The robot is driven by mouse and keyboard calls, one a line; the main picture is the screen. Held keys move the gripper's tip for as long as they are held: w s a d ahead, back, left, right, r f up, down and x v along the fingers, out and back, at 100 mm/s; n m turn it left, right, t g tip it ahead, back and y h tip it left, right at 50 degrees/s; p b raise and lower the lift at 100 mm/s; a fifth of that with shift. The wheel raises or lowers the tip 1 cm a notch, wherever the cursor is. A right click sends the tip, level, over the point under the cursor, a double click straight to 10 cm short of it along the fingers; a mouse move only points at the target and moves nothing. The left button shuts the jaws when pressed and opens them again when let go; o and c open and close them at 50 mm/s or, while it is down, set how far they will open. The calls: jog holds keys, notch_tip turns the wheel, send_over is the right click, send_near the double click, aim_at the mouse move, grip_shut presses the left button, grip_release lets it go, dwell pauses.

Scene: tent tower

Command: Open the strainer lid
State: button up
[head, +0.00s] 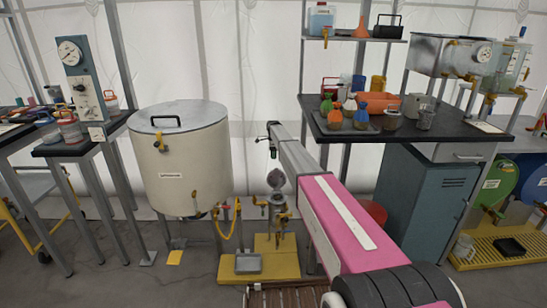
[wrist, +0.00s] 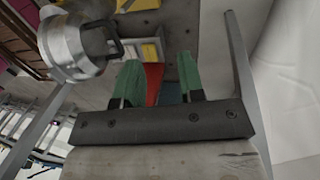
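The strainer appears to be the small grey metal body (head: 277,180) on the pipework above the yellow base, right of the big tank. In the wrist view, a silver metal cylinder with a rim (wrist: 68,45), apparently the same strainer, stands at upper left, with a dark handle (wrist: 112,38) on its right side. I cannot tell clearly whether its lid is shut. My gripper (wrist: 160,78) has two green-padded fingers spread apart, with nothing between them. The handle is left of the fingers and apart from them. In the head view, my gripper (head: 272,140) is above the strainer.
A large cream tank (head: 185,165) stands left of the strainer. A yellow base (head: 275,262) lies below it. A dark-topped bench (head: 370,130) with bottles and a blue-grey cabinet (head: 430,205) are to the right of my arm. A grey post (wrist: 238,80) runs close to the right finger in the wrist view.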

jog(key=shift+r, duration=0.1)
jog(key=v, duration=1)
jog(key=shift+r, duration=0.25)
jog(key=shift+w, duration=0.1)
jog(key=s+d+f+n, duration=0.3)
jog(key=s+n, duration=0.3)
jog(key=s, duration=1.5)
jog(key=s+d+f+n+t, duration=0.1)
jog(key=s+n, duration=0.5)
jog(key=s, duration=1.6)
jog(key=s+d+f+n+t, duration=0.1)
jog(key=s+d+f+n, duration=0.3)
jog(key=s, duration=1.8)
jog(key=shift+s+d+f+n, duration=0.2)
jog(key=shift+d+f+n, duration=0.25)
jog(key=shift+n, duration=0.75)
